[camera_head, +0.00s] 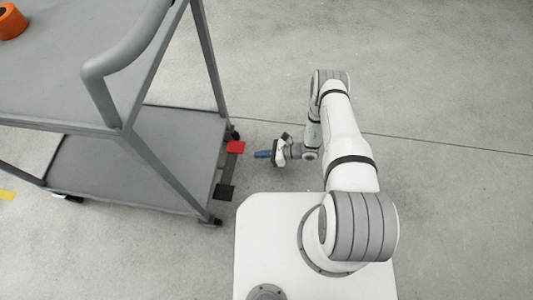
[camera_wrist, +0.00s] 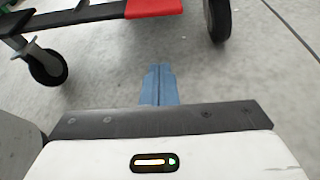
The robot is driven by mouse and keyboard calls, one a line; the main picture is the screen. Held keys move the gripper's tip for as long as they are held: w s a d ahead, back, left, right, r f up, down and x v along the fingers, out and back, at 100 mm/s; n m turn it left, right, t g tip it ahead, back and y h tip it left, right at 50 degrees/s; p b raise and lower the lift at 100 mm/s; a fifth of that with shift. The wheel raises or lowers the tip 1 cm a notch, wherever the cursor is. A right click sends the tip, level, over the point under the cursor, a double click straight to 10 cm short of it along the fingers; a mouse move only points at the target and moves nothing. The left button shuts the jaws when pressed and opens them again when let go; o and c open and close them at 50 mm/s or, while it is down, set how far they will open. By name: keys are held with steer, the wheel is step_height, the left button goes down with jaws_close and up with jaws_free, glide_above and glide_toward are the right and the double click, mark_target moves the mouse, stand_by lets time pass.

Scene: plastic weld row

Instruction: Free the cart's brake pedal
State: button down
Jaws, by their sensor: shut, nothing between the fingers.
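The grey cart (camera_head: 130,170) stands at the left in the head view. On its near lower end are a red pedal (camera_head: 236,147) and a black pedal (camera_head: 224,192), side by side along a dark bar. The red pedal also shows at the top of the wrist view (camera_wrist: 153,7); the black one is not clear there. My gripper (camera_head: 262,154) is low, just right of the red pedal, and points at it with a small gap. Its blue fingers (camera_wrist: 160,84) are shut together with nothing between them.
Two dark caster wheels (camera_wrist: 45,64) (camera_wrist: 217,18) stand on the floor in the wrist view. An orange roll (camera_head: 11,22) sits on the cart's top shelf. A yellow floor mark (camera_head: 7,195) lies at far left. The concrete floor right of my arm is clear.

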steer(key=b+x, duration=0.1)
steer(key=x, duration=0.5)
steer(key=shift+s+f+b, duration=0.1)
steer(key=shift+f+b, duration=0.1)
steer(key=shift+b, duration=0.15)
steer(key=shift+w+d+r, duration=0.1)
steer(key=shift+w+r, duration=0.15)
steer(key=shift+r, duration=0.85)
steer(key=shift+w+d+r, duration=0.1)
steer(key=shift+w+r, duration=0.1)
steer(key=shift+r, duration=0.85)
